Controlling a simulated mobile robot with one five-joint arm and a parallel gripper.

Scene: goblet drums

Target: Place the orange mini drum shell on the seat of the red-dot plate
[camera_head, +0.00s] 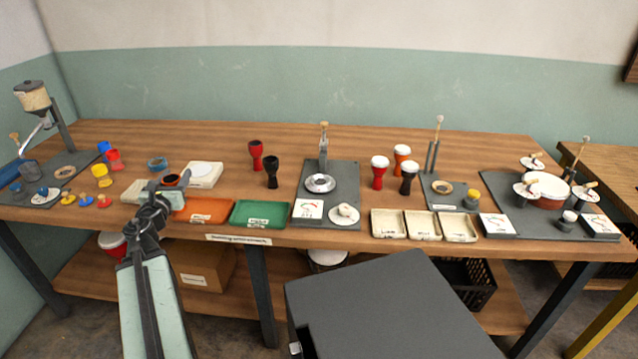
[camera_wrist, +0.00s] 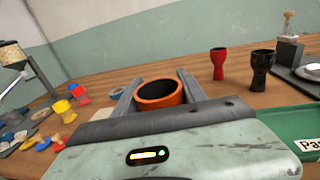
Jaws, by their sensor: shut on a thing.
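The orange mini drum shell (camera_wrist: 158,103) stands as a short, open-topped cup with a dark inside, between the two fingers of my gripper (camera_wrist: 160,88) in the wrist view. In the head view my gripper (camera_head: 166,184) is shut on the shell (camera_head: 171,181), at the left front of the bench, just left of and behind the orange tray. The shell's lower part is hidden by my gripper. I cannot make out a red dot on any plate, so I cannot tell which is the red-dot plate.
An orange tray (camera_head: 202,211) and a green tray (camera_head: 259,214) lie along the front edge. Blue, red and yellow cups (camera_head: 101,174) stand at left, near a blue ring (camera_head: 157,164) and a white square plate (camera_head: 204,175). Red and black goblets (camera_head: 272,172) stand behind the green tray.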

